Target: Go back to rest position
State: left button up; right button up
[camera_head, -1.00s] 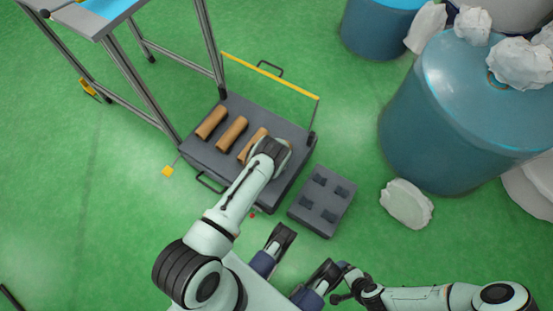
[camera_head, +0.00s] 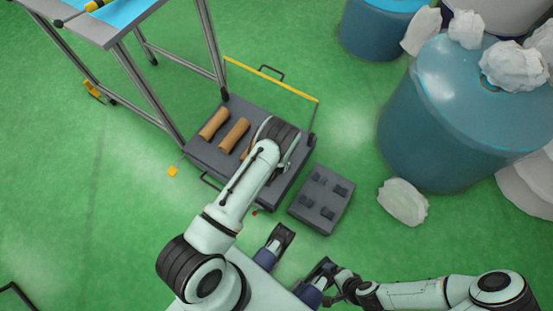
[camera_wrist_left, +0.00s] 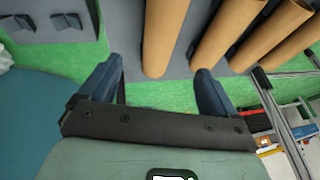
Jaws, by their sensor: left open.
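My left arm reaches over the grey cart (camera_head: 205,158) in the head view. Its gripper (camera_head: 284,150) is above the cart's right part and hides some of it. In the left wrist view this gripper (camera_wrist_left: 158,88) has its two fingers spread with nothing between them. Brown tubes lie on the cart: a left one (camera_head: 214,123), a middle one (camera_head: 234,134), and a third mostly hidden behind my left arm. Tubes also show beyond the fingers in the wrist view (camera_wrist_left: 166,35). My right gripper (camera_head: 338,284) is low in the head view; its fingers are unclear.
Large blue drums (camera_head: 440,120) with crumpled white bags stand at the right. A white bag (camera_head: 403,202) lies on the floor. A metal-legged table (camera_head: 100,25) stands upper left.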

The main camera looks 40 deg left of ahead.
pick_arm(q)
jog(key=shift+v, duration=0.9)
pick_arm(e)
jog(key=shift+s+a+r, duration=0.2)
jog(key=shift+s+r, duration=0.1)
jog(key=shift+s, duration=0.1)
pick_arm(q)
jog(key=s+d+r+n+g+h, duration=0.2)
jog(key=s+d+r+h, duration=0.2)
jog(key=s+d, duration=0.7)
jog(key=s+d+r+n+g+h, duration=0.25)
jog(key=s+d+r, duration=0.35)
jog(key=s, duration=0.8)
notch_tip(320, 180, up, 11)
jog(key=d+m+p, duration=0.1)
jog(key=p, duration=1.3)
jog(key=shift+w+g, duration=0.2)
jog(key=shift+g, duration=0.25)
pick_arm(e)
notch_tip(320, 180, up, 13)
jog(key=g, duration=0.1)
jog(key=shift+w, duration=0.25)
jog(key=shift+f, duration=0.15)
